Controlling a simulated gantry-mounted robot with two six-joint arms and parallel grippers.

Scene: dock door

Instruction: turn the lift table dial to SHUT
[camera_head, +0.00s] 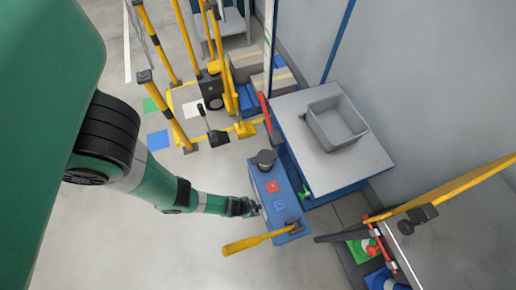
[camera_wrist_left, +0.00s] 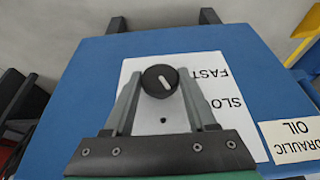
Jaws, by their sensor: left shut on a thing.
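The dial (camera_wrist_left: 160,80) is a round black knob with a white pointer mark. It sits on a white label plate (camera_wrist_left: 218,88) on a blue panel (camera_wrist_left: 90,65). The plate reads FAST and SLO, upside down in the left wrist view; the word SHUT does not show. My left gripper (camera_wrist_left: 160,84) is shut on the dial, one finger on each side. The pointer slants from upper left to lower right. In the head view my left gripper (camera_head: 254,207) is at the left side of the blue box (camera_head: 263,186), and the dial is hidden. My right gripper is not in view.
Yellow posts (camera_head: 165,110) stand behind. The floor at lower left is clear.

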